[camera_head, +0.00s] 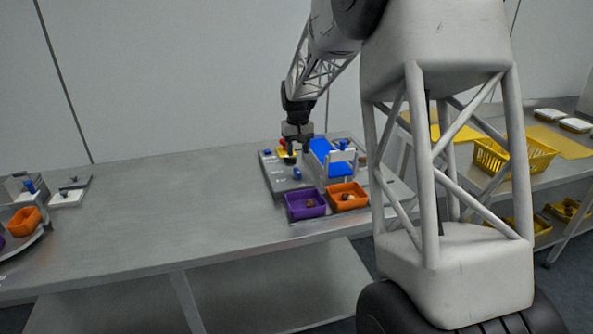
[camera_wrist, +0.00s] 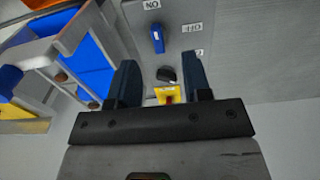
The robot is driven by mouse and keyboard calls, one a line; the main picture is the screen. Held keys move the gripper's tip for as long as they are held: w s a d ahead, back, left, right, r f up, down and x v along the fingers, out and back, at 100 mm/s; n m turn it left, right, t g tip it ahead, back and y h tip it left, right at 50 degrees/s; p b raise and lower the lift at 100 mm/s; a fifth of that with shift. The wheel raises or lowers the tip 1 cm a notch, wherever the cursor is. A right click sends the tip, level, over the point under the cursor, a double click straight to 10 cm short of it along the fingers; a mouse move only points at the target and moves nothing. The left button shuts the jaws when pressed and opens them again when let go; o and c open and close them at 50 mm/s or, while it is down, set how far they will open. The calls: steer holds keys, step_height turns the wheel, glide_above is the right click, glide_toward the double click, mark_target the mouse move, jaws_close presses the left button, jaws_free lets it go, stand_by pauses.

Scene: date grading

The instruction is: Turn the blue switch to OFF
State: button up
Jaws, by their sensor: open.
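The blue switch (camera_wrist: 157,39) is on a grey panel (camera_wrist: 220,45) in the wrist view. Its long handle lines up with the ON label (camera_wrist: 152,4) at one end; the OFF label (camera_wrist: 192,27) is off to its right. In the head view a small blue knob (camera_head: 297,173) shows on the panel, likely the same switch. My gripper (camera_wrist: 160,63) is open, with nothing between its fingers. The switch lies beyond the fingertips in the wrist view, apart from them. In the head view my gripper (camera_head: 291,157) is over the panel's back part.
A black knob (camera_wrist: 166,75) and a yellow plate with a red button (camera_wrist: 168,95) show between my fingers. A rack with blue panels (camera_head: 324,153) stands right of the switch. Purple (camera_head: 305,212) and orange (camera_head: 348,204) trays sit in front. The table's middle is clear.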

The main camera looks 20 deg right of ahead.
mark_target(297, 170)
steer(key=shift+w+d+f, duration=0.25)
steer(key=shift+w+f, duration=0.5)
steer(key=shift+w, duration=0.15)
steer(key=shift+w+d+f, duration=0.25)
steer(key=shift+w+f, duration=0.45)
steer(key=shift+w, duration=0.2)
steer(key=shift+f, duration=0.15)
steer(key=shift+f, duration=3.75)
steer(key=shift+c, duration=0.2)
jaws_close()
